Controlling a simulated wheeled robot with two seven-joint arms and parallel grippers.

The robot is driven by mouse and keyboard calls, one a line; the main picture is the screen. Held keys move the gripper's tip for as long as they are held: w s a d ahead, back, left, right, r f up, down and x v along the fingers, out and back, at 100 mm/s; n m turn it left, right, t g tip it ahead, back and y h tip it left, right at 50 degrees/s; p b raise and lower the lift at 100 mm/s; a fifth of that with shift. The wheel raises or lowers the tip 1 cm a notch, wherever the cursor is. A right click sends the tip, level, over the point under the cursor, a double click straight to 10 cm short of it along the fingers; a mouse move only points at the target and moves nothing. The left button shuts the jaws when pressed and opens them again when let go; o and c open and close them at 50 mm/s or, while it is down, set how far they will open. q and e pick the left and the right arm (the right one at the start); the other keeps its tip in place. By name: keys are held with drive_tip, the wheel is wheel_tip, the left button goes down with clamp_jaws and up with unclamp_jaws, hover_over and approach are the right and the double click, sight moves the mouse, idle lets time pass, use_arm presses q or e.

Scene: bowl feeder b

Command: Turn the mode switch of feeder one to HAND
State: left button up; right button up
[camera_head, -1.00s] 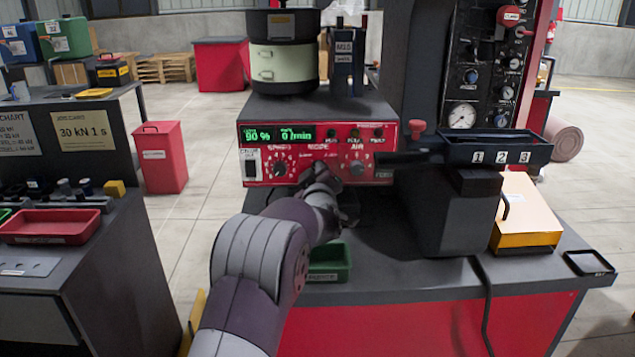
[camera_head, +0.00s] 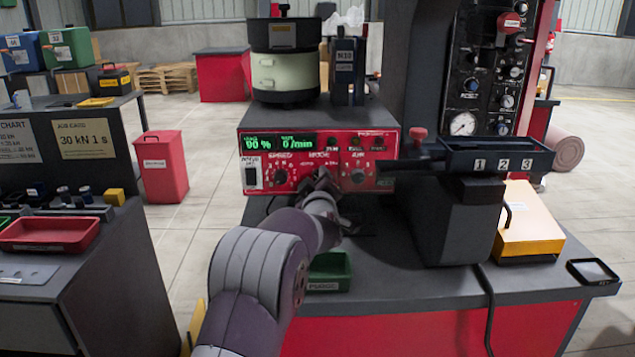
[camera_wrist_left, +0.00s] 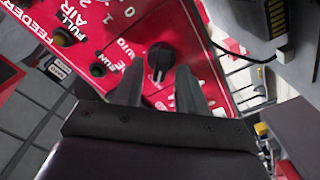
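Feeder one's red control panel (camera_head: 292,176) faces me, with lit green displays reading 90 % and 0/min. My left gripper (camera_head: 324,176) is in front of the panel's middle, below the MODE label, and covers the mode switch in the head view. In the left wrist view a black knob (camera_wrist_left: 160,58) with AUTO printed beside it shows on the panel, which I take as the mode switch. The two fingertips (camera_wrist_left: 157,78) are apart, one to each side of the knob's lower part. Contact and the knob's exact setting cannot be told. My right gripper is out of view.
A speed dial (camera_head: 280,176) and an air dial (camera_head: 357,175) flank the gripper. A dark tray numbered 1 2 3 (camera_head: 500,145) juts out to the right. A green bin (camera_head: 329,272) stands below on the bench. A yellow-orange box (camera_head: 530,225) stands at right.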

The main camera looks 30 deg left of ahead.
use_arm(q)
drive_tip(key=shift+s, duration=0.1)
drive_tip(key=v, duration=1.2)
drive_tip(key=shift+s, duration=0.25)
drive_tip(key=shift+d, duration=0.1)
